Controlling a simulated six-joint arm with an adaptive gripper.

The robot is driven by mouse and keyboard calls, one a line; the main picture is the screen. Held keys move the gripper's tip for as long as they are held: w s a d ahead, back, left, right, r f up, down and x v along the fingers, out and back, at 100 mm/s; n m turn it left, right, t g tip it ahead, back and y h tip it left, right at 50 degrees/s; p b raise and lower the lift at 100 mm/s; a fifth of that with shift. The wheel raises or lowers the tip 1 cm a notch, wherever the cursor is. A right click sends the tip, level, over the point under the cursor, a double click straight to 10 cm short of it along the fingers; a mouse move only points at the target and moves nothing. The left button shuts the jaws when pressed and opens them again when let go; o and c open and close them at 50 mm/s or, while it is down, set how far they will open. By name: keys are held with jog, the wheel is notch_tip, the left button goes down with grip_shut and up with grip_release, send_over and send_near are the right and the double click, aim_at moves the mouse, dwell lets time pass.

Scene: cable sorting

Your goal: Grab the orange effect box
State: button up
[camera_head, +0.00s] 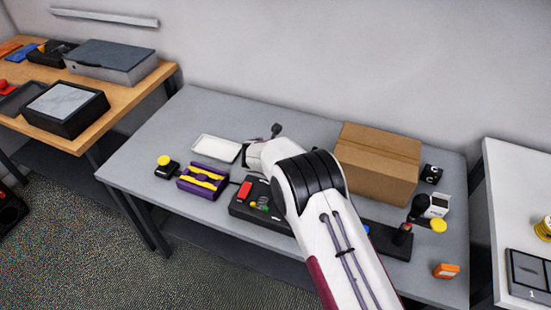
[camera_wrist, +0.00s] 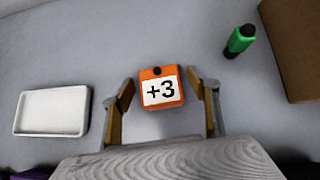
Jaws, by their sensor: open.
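In the wrist view an orange box (camera_wrist: 161,88) with a white label reading "+3" and a dark round knob lies on the grey table. My gripper (camera_wrist: 160,80) is open, with one finger to the left and one to the right of this box; both look clear of it. In the head view my arm hides this box. Another small orange box (camera_head: 446,271) with a pale marking sits at the table's front right corner, away from my gripper; its label is too small to read.
A white tray (camera_wrist: 51,112) lies left of my gripper. A green marker (camera_wrist: 240,41) and a cardboard box (camera_head: 378,165) are to the right. A purple and yellow item (camera_head: 203,181) and a black control panel (camera_head: 247,205) stand nearer the front.

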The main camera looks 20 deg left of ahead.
jog(key=c, duration=1.3)
jog(key=shift+r, duration=0.1)
notch_tip(320, 180, up, 28)
jog(key=shift+f, duration=0.1)
dwell(0.4)
